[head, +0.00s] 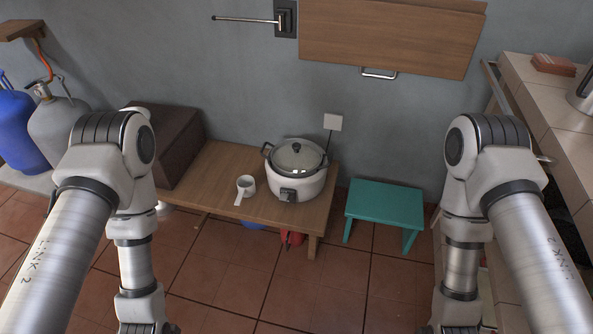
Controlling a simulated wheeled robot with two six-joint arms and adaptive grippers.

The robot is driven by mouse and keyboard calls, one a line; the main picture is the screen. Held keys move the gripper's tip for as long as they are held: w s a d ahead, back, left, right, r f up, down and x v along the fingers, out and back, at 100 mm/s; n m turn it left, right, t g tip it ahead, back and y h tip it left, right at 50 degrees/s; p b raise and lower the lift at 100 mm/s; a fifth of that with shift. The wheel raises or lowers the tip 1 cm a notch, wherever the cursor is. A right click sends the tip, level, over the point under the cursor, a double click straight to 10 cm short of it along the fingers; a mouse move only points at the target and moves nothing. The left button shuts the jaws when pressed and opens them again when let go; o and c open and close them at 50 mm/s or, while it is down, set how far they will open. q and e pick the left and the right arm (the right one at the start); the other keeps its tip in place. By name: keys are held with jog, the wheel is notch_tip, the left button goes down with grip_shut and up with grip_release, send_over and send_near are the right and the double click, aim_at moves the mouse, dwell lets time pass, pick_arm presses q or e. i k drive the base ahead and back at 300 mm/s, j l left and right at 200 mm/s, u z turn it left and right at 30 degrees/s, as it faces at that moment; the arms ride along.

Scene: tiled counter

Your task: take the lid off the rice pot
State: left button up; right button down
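The rice pot (296,186) is a white cooker with dark side handles and a dark control panel on its front. It stands on a low wooden table (215,160) against the wall. Its lid (299,156), glassy with a dark knob, sits on top of the pot. My two arms come down at the left and right sides of the head view, both well apart from the pot. Their lower ends run to the bottom edge, and the fingers of both grippers are out of the picture.
A dark brown box (172,142) sits at the table's left end. A teal stool (385,203) is to the right. Gas cylinders (60,122) stand far left, a tiled counter (540,98) far right. The front floor is clear.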

aim_at(292, 154)
jog(key=i+j, duration=0.35)
jog(key=i+j+z, duration=0.1)
jog(key=i+j, duration=0.25)
jog(key=j, duration=0.15)
jog(key=i+j, duration=0.35)
jog(key=i+j+z, duration=0.15)
jog(key=i+j, duration=0.2)
jog(key=j, duration=0.2)
jog(key=j+z, duration=0.1)
jog(key=z, duration=1.75)
